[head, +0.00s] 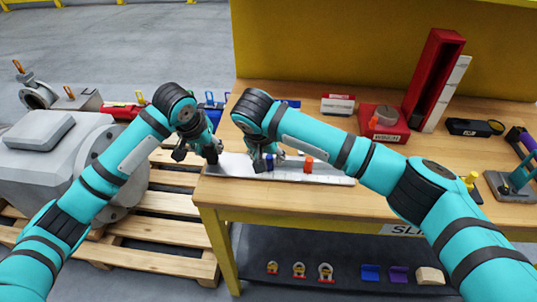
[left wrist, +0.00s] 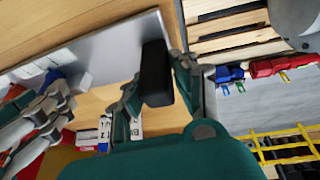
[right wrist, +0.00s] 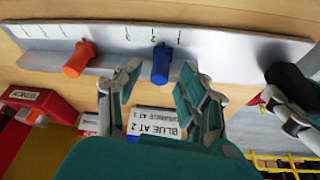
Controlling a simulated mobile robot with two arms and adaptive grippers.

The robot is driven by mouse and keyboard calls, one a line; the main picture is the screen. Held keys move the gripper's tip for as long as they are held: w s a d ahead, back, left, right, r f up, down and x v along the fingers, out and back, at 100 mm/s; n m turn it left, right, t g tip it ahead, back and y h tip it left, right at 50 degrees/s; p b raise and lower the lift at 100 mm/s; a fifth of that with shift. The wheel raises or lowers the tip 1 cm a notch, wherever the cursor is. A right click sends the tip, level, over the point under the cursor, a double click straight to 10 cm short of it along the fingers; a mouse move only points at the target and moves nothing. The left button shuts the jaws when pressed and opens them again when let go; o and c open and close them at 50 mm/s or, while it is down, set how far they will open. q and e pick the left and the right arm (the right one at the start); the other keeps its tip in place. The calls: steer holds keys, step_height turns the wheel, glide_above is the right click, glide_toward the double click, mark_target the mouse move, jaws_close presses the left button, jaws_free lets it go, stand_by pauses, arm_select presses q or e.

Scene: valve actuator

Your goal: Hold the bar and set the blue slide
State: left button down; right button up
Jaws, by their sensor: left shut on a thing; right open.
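A long grey metal bar (head: 335,178) lies along the table's front edge, with number marks on its face in the right wrist view (right wrist: 215,42). My left gripper (head: 196,152) is shut on the black block (left wrist: 157,72) at the bar's left end in the head view. The blue slide (right wrist: 161,63) is on the bar near the low-number marks; the orange slide (right wrist: 79,58) is further along. My right gripper (right wrist: 155,85) is open, its fingers on either side of the blue slide with visible gaps. In the head view the right gripper (head: 263,158) partly hides the blue slide.
A card (right wrist: 158,122) reading "BLUE AT 2" stands behind the bar. A red bin (head: 388,122), a tall red holder (head: 432,80) and a black box (head: 474,127) stand further back and right. A grey machine (head: 55,150) sits on a pallet at left.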

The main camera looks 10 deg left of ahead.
steer(key=shift+c, duration=0.2)
jaws_close()
steer(key=shift+d, duration=0.7)
steer(key=shift+o, duration=0.2)
jaws_free()
steer(key=shift+a+r, duration=0.1)
steer(key=shift+r, duration=0.05)
steer(key=v, duration=1.1)
steer(key=shift+s+r, duration=0.25)
steer(key=shift+r, duration=0.1)
